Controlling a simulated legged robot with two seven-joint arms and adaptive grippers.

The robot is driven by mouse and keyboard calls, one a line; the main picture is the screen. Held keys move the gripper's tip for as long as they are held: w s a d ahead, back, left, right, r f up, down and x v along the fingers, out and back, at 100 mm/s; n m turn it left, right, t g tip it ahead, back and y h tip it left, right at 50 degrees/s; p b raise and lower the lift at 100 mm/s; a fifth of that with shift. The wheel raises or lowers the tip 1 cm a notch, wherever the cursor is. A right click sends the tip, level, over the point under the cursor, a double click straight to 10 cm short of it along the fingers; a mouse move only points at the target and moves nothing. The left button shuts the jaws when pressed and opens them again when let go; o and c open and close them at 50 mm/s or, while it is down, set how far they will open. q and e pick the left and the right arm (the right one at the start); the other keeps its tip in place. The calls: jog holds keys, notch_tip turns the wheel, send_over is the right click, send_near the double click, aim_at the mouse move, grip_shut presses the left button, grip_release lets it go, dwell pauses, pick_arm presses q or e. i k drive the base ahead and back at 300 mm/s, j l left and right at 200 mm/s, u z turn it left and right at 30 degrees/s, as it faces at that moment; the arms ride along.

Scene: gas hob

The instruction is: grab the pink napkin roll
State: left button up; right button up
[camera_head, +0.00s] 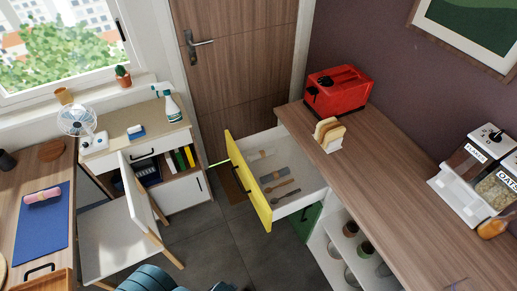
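The pink napkin roll (43,195) lies on its side on a blue mat (42,238) on the wooden table at the left. It looks like a rolled pink cloth with a paler band around its middle. Nothing touches it from above. Neither my left nor my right gripper shows in this view.
A white chair (108,240) stands right of the table (10,212). A wooden tray with a black handle (40,268) is at the table's front. A yellow-fronted drawer (248,182) stands open from the right counter (400,185). Grey floor lies between.

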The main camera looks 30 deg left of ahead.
aim_at(57, 192)
jog(key=u, duration=2.9)
jog(key=i+z, duration=0.2)
